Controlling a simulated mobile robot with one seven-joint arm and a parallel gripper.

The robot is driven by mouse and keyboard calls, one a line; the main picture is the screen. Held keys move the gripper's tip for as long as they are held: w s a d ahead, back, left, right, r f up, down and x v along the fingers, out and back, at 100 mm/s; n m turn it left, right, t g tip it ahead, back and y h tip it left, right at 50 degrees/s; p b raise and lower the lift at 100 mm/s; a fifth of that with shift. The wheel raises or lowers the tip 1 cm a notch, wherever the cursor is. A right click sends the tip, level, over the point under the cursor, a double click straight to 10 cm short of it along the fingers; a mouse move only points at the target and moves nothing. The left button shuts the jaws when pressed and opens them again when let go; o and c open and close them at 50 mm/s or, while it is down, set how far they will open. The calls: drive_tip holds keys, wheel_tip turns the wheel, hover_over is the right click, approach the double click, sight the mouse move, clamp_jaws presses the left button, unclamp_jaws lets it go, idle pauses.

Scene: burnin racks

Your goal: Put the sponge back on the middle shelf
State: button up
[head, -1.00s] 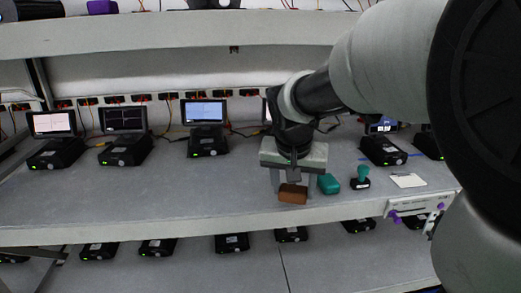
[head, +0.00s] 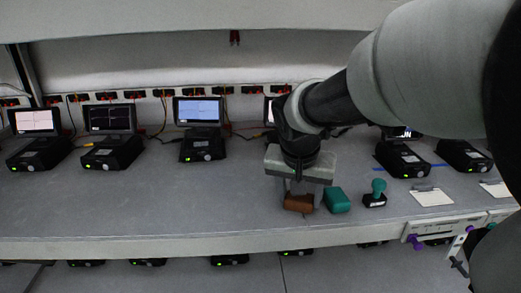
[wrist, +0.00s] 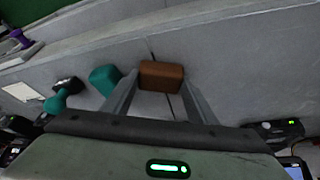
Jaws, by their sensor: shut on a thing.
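The sponge looks like a brown block (head: 299,203), and it also shows in the wrist view (wrist: 161,76). My gripper (head: 300,195) points down and is shut on it, with one finger on each side in the wrist view (wrist: 154,92). The sponge is at the front part of the middle shelf (head: 130,215), near the edge. I cannot tell whether its underside touches the surface. A teal block (head: 337,199) stands close to its right, apart from it; in the wrist view this block (wrist: 105,79) is to the left.
A teal-handled stamp (head: 376,194) and a white card (head: 432,197) lie further right. Several black devices with screens, one of them here (head: 203,140), line the back. The upper shelf (head: 150,18) overhangs. The shelf left of my gripper is clear.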

drive_tip(key=shift+s+r, duration=0.1)
drive_tip(key=shift+r, duration=0.05)
drive_tip(key=shift+f, duration=0.2)
drive_tip(key=o, duration=1)
drive_tip(key=shift+r, duration=0.45)
drive_tip(key=p+v, duration=0.1)
drive_tip(key=v, duration=1)
drive_tip(key=s+f+n, duration=0.1)
drive_tip(key=s, duration=0.3)
drive_tip(key=s+d+f+n+t+y, duration=0.1)
drive_tip(key=s+f+n, duration=0.1)
drive_tip(key=s, duration=0.3)
drive_tip(key=s+f+n, duration=0.1)
drive_tip(key=s+f, duration=0.1)
drive_tip(key=s, duration=0.3)
drive_tip(key=shift+d+f+n+t+y, duration=0.2)
drive_tip(key=shift+d+n+t+y, duration=0.1)
drive_tip(key=shift+d, duration=0.05)
